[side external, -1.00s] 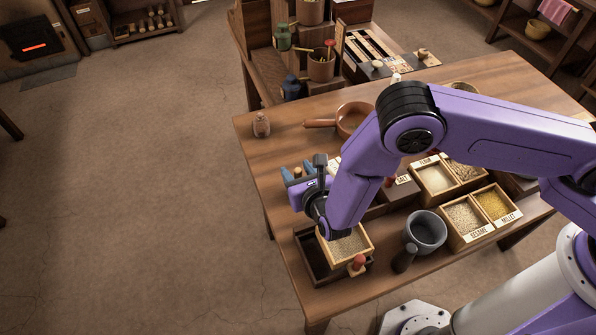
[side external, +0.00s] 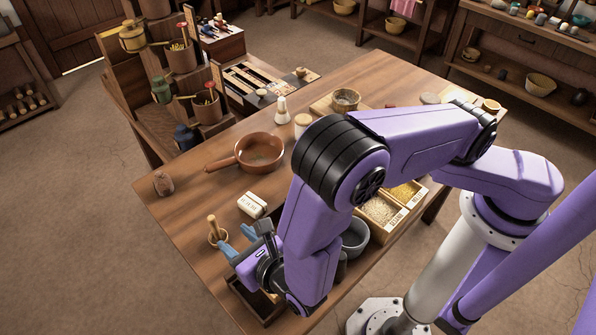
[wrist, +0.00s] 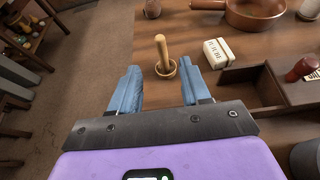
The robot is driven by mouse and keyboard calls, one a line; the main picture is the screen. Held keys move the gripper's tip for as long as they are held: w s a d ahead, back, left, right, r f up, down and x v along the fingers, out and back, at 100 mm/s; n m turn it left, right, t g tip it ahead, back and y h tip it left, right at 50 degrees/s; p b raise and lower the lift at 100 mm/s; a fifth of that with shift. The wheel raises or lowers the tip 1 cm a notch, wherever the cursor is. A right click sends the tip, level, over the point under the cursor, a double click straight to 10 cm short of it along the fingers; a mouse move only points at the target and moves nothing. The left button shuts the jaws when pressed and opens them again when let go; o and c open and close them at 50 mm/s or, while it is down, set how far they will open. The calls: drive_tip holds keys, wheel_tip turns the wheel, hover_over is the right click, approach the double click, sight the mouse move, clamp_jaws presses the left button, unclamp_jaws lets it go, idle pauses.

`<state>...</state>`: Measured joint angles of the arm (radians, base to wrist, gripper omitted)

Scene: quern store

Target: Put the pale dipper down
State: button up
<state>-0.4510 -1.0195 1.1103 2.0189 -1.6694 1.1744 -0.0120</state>
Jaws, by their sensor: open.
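The pale dipper (side external: 211,226) stands on the table near its left edge, its wooden handle upright and its small round cup at the bottom. In the wrist view the dipper (wrist: 162,52) stands just beyond my fingertips, in line with the gap between them. My gripper (side external: 236,241) is open, its two blue fingers apart and low over the table. In the wrist view nothing is held between the fingers of my gripper (wrist: 160,72), and the dipper looks clear of both.
A white lettered block (side external: 253,204) lies beside the dipper. A brown pan (side external: 259,152) and a small jar (side external: 163,183) stand farther back. A dark wooden box (wrist: 240,90) is right of my fingers, with a red-topped item (wrist: 302,67) at it. Bare table lies between jar and block.

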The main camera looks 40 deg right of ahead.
drive_tip(key=d+r+m+g+h, duration=0.3)
drive_tip(key=d+r+m, duration=0.35)
drive_tip(key=d, duration=0.35)
drive_tip(key=d+r+m+g+h, duration=0.3)
drive_tip(key=d+r+m, duration=0.35)
drive_tip(key=d, duration=0.35)
drive_tip(key=s+d+r+m+g+y, duration=0.3)
drive_tip(key=s+d+m, duration=0.2)
drive_tip(key=s, duration=0.3)
drive_tip(key=s+d+r+m+g+y, duration=0.3)
drive_tip(key=s+d+m+g, duration=0.1)
drive_tip(key=s, duration=0.5)
drive_tip(key=shift+d+m, duration=0.7)
drive_tip(key=shift+d, duration=0.15)
